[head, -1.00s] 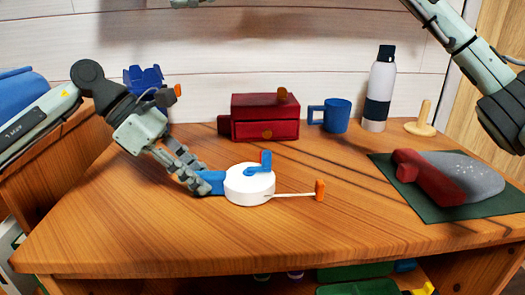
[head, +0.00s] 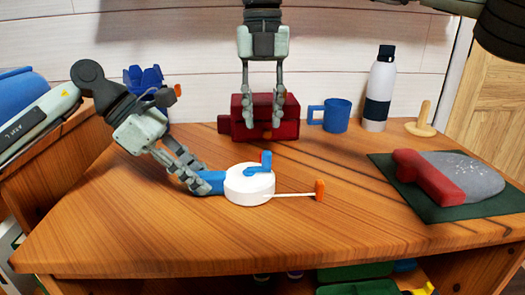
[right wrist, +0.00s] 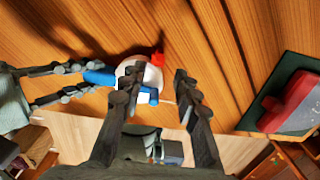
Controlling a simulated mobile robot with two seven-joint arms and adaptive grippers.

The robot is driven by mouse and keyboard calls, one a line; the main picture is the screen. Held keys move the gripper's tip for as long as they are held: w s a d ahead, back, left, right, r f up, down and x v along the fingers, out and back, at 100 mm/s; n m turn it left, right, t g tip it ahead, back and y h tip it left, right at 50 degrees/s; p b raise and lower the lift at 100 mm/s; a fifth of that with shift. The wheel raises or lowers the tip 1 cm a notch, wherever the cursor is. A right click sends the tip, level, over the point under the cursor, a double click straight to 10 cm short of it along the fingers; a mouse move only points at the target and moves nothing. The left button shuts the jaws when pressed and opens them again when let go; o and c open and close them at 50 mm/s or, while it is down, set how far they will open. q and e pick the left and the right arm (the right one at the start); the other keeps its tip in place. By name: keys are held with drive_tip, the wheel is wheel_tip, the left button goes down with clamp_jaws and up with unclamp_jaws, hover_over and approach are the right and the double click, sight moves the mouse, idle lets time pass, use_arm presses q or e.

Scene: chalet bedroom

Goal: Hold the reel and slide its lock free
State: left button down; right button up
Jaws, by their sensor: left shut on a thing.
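The reel is a white round drum (head: 249,189) lying on the wooden table, with a blue handle (head: 212,182) on its left side. A pale line runs right from the drum to an orange tab (head: 319,190). My left gripper (head: 197,181) is shut on the blue handle. My right gripper (head: 264,122) is open and empty, fingers pointing down, above and behind the reel. The right wrist view shows the reel (right wrist: 130,70) beyond and between its parted fingers, partly hidden by one of them.
A dark red drawer box (head: 290,118) stands behind the right gripper. A blue mug (head: 336,116), a bottle (head: 380,90) and a wooden peg stand (head: 421,124) are at the back right. The table's front is clear.

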drive_tip(key=shift+f, duration=4)
clamp_jaws()
